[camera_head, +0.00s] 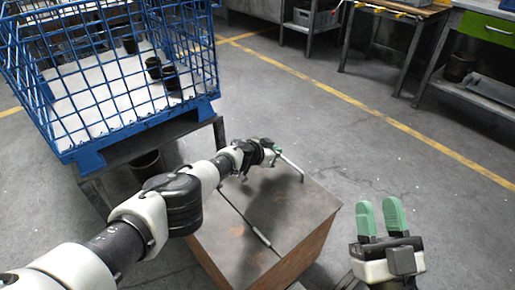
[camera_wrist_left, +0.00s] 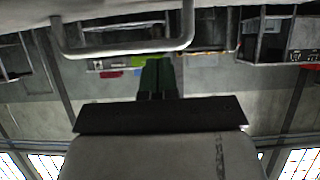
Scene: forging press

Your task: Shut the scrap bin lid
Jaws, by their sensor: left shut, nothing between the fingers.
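The scrap bin (camera_head: 300,258) is a box with brown sides below the middle of the head view. Its dark metal lid (camera_head: 285,205) looks flat on top, with a hinge line along its left side; I cannot tell whether a small gap remains under it. A grey bar handle (camera_head: 291,166) stands at the lid's far edge and shows large in the left wrist view (camera_wrist_left: 125,50). My left gripper (camera_head: 277,150) is shut and empty beside the handle; its green fingers also show in the left wrist view (camera_wrist_left: 157,78). My right gripper (camera_head: 381,212) is empty, its green fingers slightly apart, right of the bin.
A blue wire cage (camera_head: 110,75) with dark cylindrical parts sits on a dark stand (camera_head: 170,139) at left. A dark bucket (camera_head: 147,164) is under it. Workbenches (camera_head: 395,12) and a green-drawer bench (camera_head: 487,28) line the back. The floor (camera_head: 340,135) between is clear.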

